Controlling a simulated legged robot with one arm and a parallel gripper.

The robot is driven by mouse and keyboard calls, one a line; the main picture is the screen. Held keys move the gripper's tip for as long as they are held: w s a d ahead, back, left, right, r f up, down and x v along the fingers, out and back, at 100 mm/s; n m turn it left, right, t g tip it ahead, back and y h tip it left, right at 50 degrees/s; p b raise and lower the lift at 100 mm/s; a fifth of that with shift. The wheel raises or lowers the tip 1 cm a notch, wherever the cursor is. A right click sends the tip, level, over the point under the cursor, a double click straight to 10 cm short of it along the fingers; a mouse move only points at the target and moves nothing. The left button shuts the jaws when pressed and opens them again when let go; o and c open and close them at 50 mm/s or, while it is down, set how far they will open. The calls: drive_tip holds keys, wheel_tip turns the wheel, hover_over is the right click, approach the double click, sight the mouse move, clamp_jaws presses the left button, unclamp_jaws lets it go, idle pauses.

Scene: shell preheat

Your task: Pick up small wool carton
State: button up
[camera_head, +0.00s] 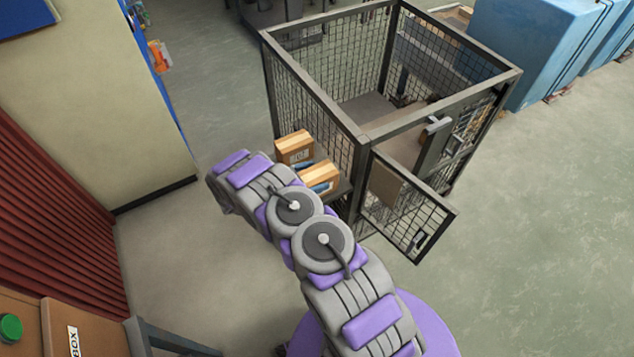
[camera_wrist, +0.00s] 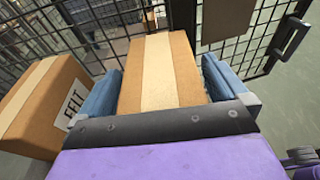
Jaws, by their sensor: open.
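A brown carton with a pale tape strip (camera_wrist: 187,72) sits between the two blue fingers of my gripper (camera_wrist: 163,72) in the wrist view. The fingers are open, one on each side of it; I cannot tell whether they touch it. Its label is not visible, so I cannot read whether it says wool. In the head view this carton (camera_head: 318,176) is the nearer of two, beside the mesh cage, partly hidden by my arm. The other carton (camera_wrist: 45,105), labelled FELT, stands to the left in the wrist view; in the head view it is the farther one (camera_head: 295,147).
A wire mesh cage (camera_head: 365,135) stands right behind the cartons. Its mesh door (camera_head: 408,215) hangs open toward the right. A beige wall (camera_head: 95,95) and a red corrugated panel (camera_head: 50,215) are on the left. The grey floor at right (camera_head: 530,220) is clear.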

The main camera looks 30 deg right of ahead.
drive_tip(key=c, duration=1)
drive_tip(key=shift+c, duration=0.3)
drive_tip(key=shift+r, duration=0.1)
